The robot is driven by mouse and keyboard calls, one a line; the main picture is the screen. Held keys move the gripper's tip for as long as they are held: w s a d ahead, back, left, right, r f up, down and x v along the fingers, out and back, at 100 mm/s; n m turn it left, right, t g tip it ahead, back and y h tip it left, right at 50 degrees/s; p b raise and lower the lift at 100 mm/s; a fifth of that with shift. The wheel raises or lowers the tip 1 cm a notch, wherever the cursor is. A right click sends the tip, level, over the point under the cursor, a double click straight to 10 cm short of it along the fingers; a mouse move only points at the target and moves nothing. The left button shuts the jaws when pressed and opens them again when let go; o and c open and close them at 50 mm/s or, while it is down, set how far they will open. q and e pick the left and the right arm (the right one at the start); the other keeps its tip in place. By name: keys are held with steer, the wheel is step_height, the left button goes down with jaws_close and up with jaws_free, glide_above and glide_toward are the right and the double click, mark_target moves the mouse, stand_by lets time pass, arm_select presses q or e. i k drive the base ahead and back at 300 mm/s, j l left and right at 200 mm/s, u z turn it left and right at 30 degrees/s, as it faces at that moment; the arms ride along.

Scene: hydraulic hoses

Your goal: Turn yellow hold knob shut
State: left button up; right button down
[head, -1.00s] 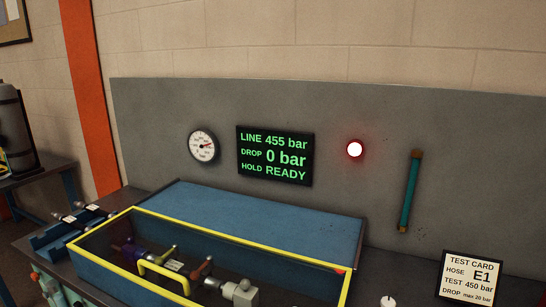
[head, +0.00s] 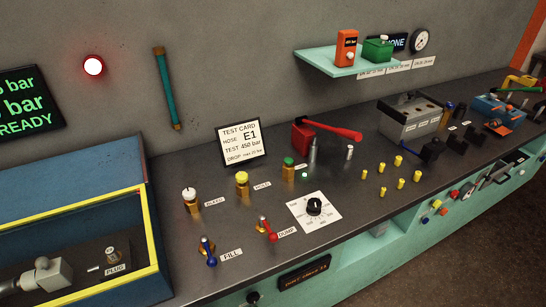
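The yellow hold knob (head: 242,184) stands upright on a brass body on the bench, with a HOLD label (head: 262,186) to its right. Whether it is open or shut cannot be told from its look. A white-topped bleed knob (head: 190,199) stands to its left and a green-topped knob (head: 288,167) to its right. The display (head: 27,97) is cut off at the left; its last line ends in READY. Neither of my grippers is in view.
Blue (head: 208,252) and red (head: 267,230) levers stand in front of the knobs, beside a black dial (head: 314,206). The test card (head: 240,142) stands behind. The yellow-edged test box (head: 156,243) is at left. Several yellow-topped pegs (head: 381,168) stand at right.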

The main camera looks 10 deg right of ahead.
mark_target(241, 177)
steer(key=k+j+z, duration=0.15)
steer(key=z, duration=0.35)
steer(key=k+j+z, duration=0.15)
steer(key=z, duration=0.35)
